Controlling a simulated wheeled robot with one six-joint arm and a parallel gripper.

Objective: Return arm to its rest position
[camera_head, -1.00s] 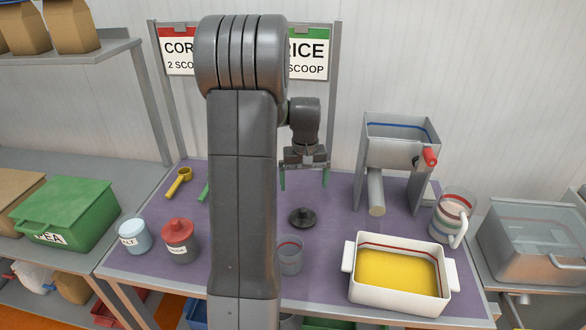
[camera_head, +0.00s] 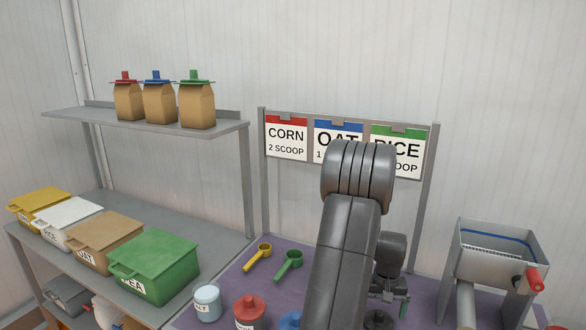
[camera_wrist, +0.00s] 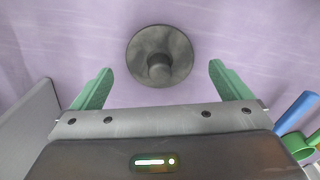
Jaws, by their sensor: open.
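My gripper (camera_wrist: 160,90) has two green fingers spread wide apart in the wrist view, with nothing between them. In the head view my gripper (camera_head: 397,305) is partly hidden behind my arm. It hangs over the purple table mat (camera_head: 432,290). A dark round lid with a knob (camera_wrist: 160,50) lies on the mat just beyond the fingertips, apart from them. The lid also shows in the head view (camera_head: 378,319), at the bottom edge and partly cut off.
A steel hopper with a red handle (camera_head: 497,262) stands to the right. Yellow (camera_head: 258,257) and green (camera_head: 288,264) scoops lie left of my arm, near a white jar (camera_head: 207,302) and a red-lidded jar (camera_head: 249,311). Bins, including a green one (camera_head: 155,266), line the left bench.

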